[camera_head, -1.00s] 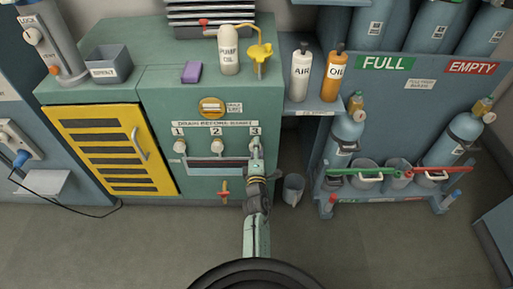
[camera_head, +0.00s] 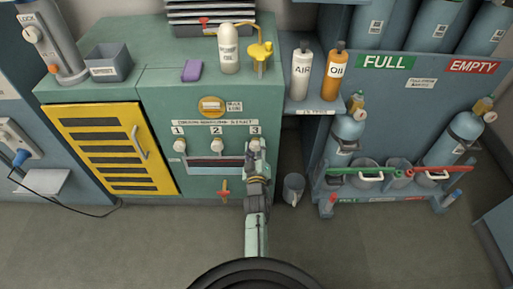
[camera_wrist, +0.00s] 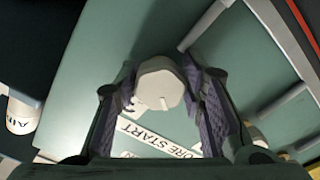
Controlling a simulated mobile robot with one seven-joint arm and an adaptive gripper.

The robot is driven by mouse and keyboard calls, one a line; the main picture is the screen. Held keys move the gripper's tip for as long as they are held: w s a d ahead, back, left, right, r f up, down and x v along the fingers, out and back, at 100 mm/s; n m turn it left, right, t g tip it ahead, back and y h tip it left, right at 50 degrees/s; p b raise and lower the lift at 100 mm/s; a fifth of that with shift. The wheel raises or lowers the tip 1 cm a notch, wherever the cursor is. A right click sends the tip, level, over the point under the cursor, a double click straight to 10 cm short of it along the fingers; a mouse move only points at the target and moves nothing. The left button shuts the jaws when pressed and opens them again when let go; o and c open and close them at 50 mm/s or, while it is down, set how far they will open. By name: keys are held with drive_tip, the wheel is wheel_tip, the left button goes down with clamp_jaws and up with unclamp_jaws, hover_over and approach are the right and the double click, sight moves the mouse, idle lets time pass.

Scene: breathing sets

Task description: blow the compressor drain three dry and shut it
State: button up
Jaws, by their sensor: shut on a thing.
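The green compressor cabinet (camera_head: 210,95) carries three pale drain knobs in a row, labelled 1, 2 and 3. Drain three (camera_head: 254,145) is the rightmost and is partly covered by my gripper (camera_head: 255,157). In the wrist view, the pale faceted knob of drain three (camera_wrist: 162,84) sits between my two dark finger pads, with a small pale nub on its face. My gripper (camera_wrist: 165,95) is shut on it. Drain one (camera_head: 180,145) and drain two (camera_head: 217,145) stand free to the left. Whether drain three is open or wet cannot be told.
A clear trough (camera_head: 215,164) runs below the knobs, with a red valve handle (camera_head: 224,190) under it. A grey bucket (camera_head: 293,189) stands on the floor to the right. The gas bottle rack (camera_head: 395,120) is further right. Floor in front is clear.

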drive_tip(key=m+b, duration=0.1)
drive_tip(key=m, duration=0.4)
drive_tip(key=shift+m, duration=0.3)
drive_tip(key=m, duration=0.5)
drive_tip(key=shift+w+a+r, duration=0.1)
drive_tip(key=shift+a+r, duration=0.05)
drive_tip(key=shift+m, duration=0.3)
drive_tip(key=o, duration=1.2)
drive_tip(key=shift+c, duration=0.2)
drive_tip(key=shift+f, duration=0.2)
drive_tip(key=s, duration=0.7)
drive_tip(key=shift+s, duration=0.35)
